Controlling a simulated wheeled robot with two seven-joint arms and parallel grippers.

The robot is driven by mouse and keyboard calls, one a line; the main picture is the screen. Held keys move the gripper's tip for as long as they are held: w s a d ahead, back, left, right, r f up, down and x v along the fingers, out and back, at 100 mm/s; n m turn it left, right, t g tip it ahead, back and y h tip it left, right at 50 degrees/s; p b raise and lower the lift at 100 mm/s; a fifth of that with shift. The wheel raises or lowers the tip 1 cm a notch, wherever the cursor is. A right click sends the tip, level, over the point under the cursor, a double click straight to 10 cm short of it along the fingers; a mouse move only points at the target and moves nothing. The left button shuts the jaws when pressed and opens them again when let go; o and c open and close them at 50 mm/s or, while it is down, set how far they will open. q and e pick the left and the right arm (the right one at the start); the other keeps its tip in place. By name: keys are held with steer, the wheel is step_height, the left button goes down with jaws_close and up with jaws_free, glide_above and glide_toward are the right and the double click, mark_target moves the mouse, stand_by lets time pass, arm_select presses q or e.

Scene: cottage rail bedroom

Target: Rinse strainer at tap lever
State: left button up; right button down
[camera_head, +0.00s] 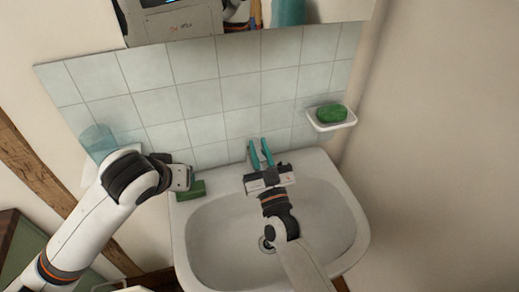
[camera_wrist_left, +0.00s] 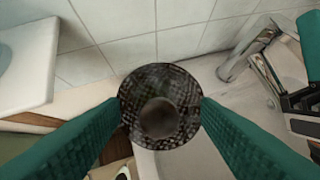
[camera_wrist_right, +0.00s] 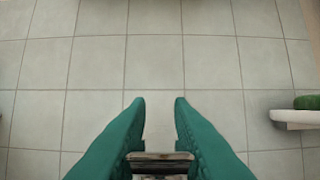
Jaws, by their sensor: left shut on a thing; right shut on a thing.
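In the left wrist view the strainer (camera_wrist_left: 160,105), a dark round mesh disc with a knob in its middle, sits between the teal fingers of my left gripper (camera_wrist_left: 161,100), which is shut on it. In the head view my left gripper (camera_head: 188,180) is by the basin's back left corner; the strainer cannot be made out there. My right gripper (camera_head: 260,151) is over the back of the basin (camera_head: 335,200), fingers toward the tiles, shut on what seems the tap lever (camera_wrist_right: 160,158). The metal tap (camera_wrist_left: 243,50) shows in the left wrist view and is mostly hidden in the head view.
A white dish (camera_head: 338,123) with green soap (camera_head: 331,113) is on the wall at right. A bluish cup (camera_head: 98,140) stands at left. The basin bowl's right side is clear.

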arm_select(q)
step_height(320, 180, up, 3)
steer(key=p, duration=0.2)
steer(key=shift+f+p, duration=0.1)
steer(key=shift+p, duration=0.25)
arm_select(e)
steer(key=shift+w+r+g, duration=0.1)
steer(key=shift+r+g, duration=0.2)
steer(key=shift+r, duration=0.1)
steer(key=shift+f, duration=0.25)
steer(key=c, duration=1.3)
jaws_free()
arm_select(q)
step_height(320, 180, down, 3)
steer(key=b, duration=0.3)
arm_select(e)
steer(key=shift+v, duration=5.95)
steer(key=shift+a, duration=0.1)
